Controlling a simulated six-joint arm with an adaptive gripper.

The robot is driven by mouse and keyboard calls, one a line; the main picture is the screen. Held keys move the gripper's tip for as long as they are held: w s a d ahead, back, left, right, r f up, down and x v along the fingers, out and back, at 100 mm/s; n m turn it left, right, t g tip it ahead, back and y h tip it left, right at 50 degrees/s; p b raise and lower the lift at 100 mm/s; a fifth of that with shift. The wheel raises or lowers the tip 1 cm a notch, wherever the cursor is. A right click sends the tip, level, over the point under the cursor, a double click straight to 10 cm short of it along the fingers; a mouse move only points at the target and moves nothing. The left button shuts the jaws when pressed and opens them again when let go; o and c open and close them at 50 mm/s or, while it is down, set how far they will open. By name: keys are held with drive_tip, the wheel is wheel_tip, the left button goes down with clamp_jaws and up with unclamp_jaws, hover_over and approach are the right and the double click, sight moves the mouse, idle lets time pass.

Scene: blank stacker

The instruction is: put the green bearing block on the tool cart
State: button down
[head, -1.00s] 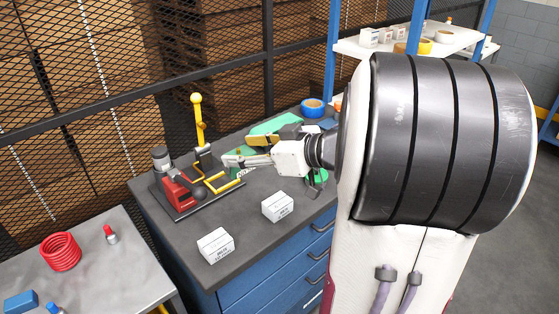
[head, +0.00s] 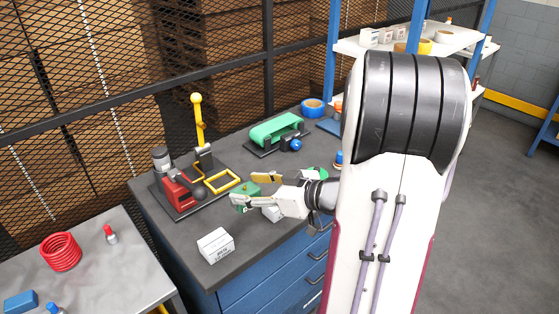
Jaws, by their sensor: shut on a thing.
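The green bearing block (head: 245,199) is between the fingers of my gripper (head: 248,190), which is shut on it. The fingers partly hide the block. My gripper holds it over the blue-drawered bench (head: 188,233), in front of the yellow frame of the red press; its height above the bench top is hard to tell. A grey-topped table (head: 105,270) at the lower left looks like the tool cart. It stands apart from the gripper and block.
The red press (head: 180,190) with a yellow lever stands left of the gripper. A green belt unit (head: 277,128) is behind. A white box (head: 216,245) stands in front; another is mostly hidden by the gripper. The table holds a red coil (head: 61,251), a red-capped item (head: 110,234) and blue items.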

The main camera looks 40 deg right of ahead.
idle(0.4)
drive_tip(key=shift+f, duration=2.85)
drive_tip(key=shift+f, duration=0.1)
drive_tip(key=shift+f, duration=2)
drive_tip(key=shift+f, duration=0.1)
drive_tip(key=c, duration=0.9)
unclamp_jaws()
drive_tip(key=v, duration=1.2)
